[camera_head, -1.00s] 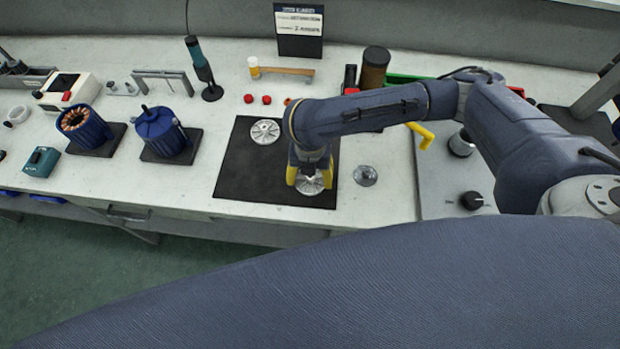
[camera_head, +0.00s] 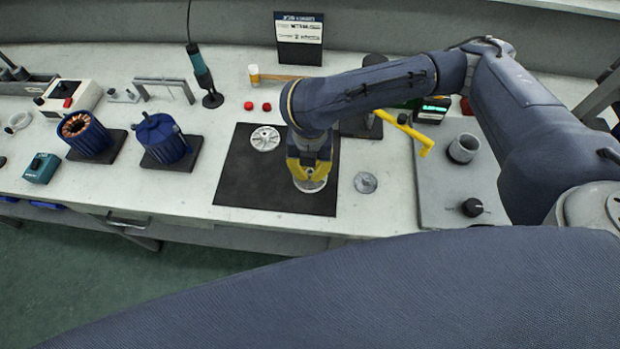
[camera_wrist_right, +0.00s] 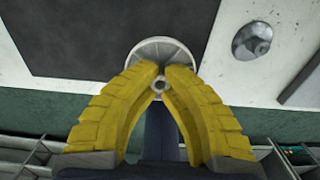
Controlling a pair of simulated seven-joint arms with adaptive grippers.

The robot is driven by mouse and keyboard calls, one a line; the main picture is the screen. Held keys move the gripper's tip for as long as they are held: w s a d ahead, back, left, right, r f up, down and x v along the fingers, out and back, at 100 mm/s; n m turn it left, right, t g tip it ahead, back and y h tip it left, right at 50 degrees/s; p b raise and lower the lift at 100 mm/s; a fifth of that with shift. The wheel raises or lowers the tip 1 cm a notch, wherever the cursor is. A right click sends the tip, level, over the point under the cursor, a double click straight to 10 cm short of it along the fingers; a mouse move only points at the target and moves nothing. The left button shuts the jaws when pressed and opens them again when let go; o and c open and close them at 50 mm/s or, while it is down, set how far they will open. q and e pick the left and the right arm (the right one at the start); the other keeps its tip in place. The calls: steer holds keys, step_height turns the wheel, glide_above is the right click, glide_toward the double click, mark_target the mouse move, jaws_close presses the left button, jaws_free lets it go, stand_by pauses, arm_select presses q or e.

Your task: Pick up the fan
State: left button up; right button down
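A round silvery finned disc, which looks like the fan (camera_head: 311,185), is at the front right of the black mat (camera_head: 245,180), under my right gripper (camera_head: 310,172). In the right wrist view the yellow fingers of the right gripper (camera_wrist_right: 162,75) close in around the small central hub of the disc (camera_wrist_right: 140,51). The fingers hide part of its face. I cannot tell whether the disc still touches the mat. A second silvery disc (camera_head: 265,138) with openings lies at the back of the mat. My left gripper is not in view.
A small grey round part (camera_head: 365,182) lies right of the mat. Two blue motor housings (camera_head: 87,137) (camera_head: 161,140) stand at left. A grey panel with a knob (camera_head: 472,207) and a yellow handle (camera_head: 405,130) are at right. Red caps (camera_head: 249,105) lie behind the mat.

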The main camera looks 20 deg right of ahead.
step_height(320, 180, up, 13)
stand_by(0.5)
steer(key=shift+r, duration=0.1)
